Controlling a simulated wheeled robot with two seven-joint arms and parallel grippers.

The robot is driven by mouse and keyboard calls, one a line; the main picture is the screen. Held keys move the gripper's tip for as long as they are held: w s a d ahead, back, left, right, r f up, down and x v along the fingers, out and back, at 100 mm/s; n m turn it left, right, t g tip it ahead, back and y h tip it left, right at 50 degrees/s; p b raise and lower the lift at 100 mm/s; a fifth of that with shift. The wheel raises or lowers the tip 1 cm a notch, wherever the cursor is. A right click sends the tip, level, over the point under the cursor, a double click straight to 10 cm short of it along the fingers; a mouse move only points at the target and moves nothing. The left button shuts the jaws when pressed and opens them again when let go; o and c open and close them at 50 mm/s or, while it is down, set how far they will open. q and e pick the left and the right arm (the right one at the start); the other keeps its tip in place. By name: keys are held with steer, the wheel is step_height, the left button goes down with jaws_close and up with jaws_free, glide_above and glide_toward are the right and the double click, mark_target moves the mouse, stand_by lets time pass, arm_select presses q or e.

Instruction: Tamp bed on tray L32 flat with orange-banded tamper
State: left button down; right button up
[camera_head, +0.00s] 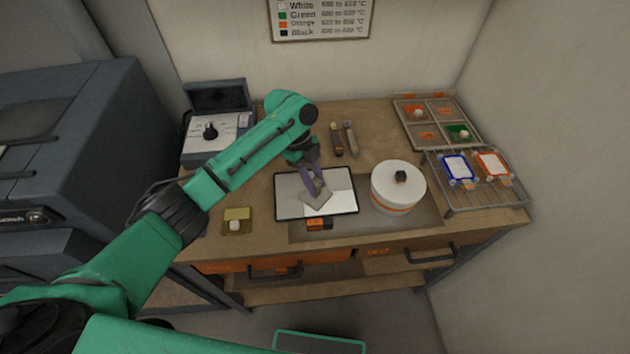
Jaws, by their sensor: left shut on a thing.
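A shallow dark-rimmed tray (356,206) holds a pale whitish bed (338,184) and lies on the bench in the middle of the view. An orange and black tag (319,224) sits at its front edge; its lettering is too small to read. My left gripper (313,188) reaches down over the tray and is shut on a flat grey-beige tamper (316,199). The tamper's plate is over the bed, at or very close to its surface; I cannot tell if it touches. Its orange band cannot be made out. My right gripper is not in view.
A white round drum (398,180) with an orange band stands just right of the tray. Two slim tools (343,139) lie behind it. A wire rack (480,195) and a divided tray (437,120) are at the right.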

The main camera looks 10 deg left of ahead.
arm_select(q)
steer(key=a+p, duration=0.1)
steer(key=a, duration=0.1)
steer(key=s+a+p, duration=0.1)
steer(key=a+p, duration=0.1)
steer(key=a, duration=0.1)
steer(key=shift+s+a+r, duration=0.1)
steer(key=shift+s+r, duration=0.05)
steer(key=shift+s, duration=0.05)
steer(key=shift+a, duration=0.45)
steer(key=shift+f, duration=0.2)
steer(key=shift+f+b, duration=0.3)
steer(key=shift+f, duration=0.35)
steer(key=shift+s+f, duration=0.1)
steer(key=shift+f, duration=0.05)
steer(key=shift+s, duration=0.1)
